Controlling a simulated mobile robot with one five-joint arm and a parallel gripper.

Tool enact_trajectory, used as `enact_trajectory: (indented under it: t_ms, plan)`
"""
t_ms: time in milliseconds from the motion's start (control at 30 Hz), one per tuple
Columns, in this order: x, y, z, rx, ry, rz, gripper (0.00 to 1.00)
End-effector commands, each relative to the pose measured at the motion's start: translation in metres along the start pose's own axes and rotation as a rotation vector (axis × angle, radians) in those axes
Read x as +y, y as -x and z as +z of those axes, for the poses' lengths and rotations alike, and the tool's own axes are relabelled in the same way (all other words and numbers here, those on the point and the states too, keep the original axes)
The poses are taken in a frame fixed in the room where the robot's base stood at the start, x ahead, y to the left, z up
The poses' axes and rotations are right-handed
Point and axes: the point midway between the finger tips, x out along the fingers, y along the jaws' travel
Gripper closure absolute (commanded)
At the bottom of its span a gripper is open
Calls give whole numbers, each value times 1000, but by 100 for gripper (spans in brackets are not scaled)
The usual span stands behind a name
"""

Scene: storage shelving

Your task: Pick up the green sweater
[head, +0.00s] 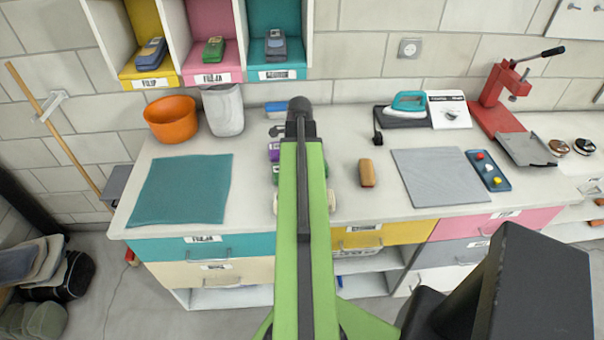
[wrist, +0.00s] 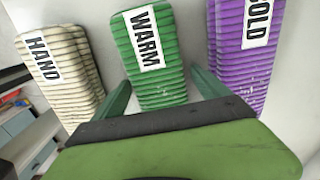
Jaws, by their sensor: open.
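The green sweater (wrist: 155,80) is a ribbed, folded stack with a white label reading WARM, in the middle of the wrist view. My gripper (wrist: 161,86) is open, with one green finger on each side of the sweater's near end. I cannot tell whether the fingers touch it or how far down they reach. A beige sweater labelled HAND (wrist: 62,75) lies to its left and a purple one labelled COLD (wrist: 240,50) to its right. In the head view my arm covers most of this spot; a bit of purple (head: 273,151) shows beside it.
On the white counter are an orange bowl (head: 171,119), a teal cloth (head: 182,190), a brown block (head: 367,173), a grey mat (head: 437,177) and a teal iron (head: 408,102). Cubbies (head: 227,45) hang above. A red press (head: 500,100) stands at right.

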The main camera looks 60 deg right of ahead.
Motion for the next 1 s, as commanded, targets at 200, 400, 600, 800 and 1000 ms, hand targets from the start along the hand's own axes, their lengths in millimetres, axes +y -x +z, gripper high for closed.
enact_trajectory:
  t_ms: [200,400,600,800,1000]
  plan:
    - [0,1,0,0,1,0,34]
    - [0,1,0,0,1,0,60]
    - [0,1,1,0,1,0,87]
    - [0,1,1,0,1,0,94]
    - [0,8,1,0,1,0,94]
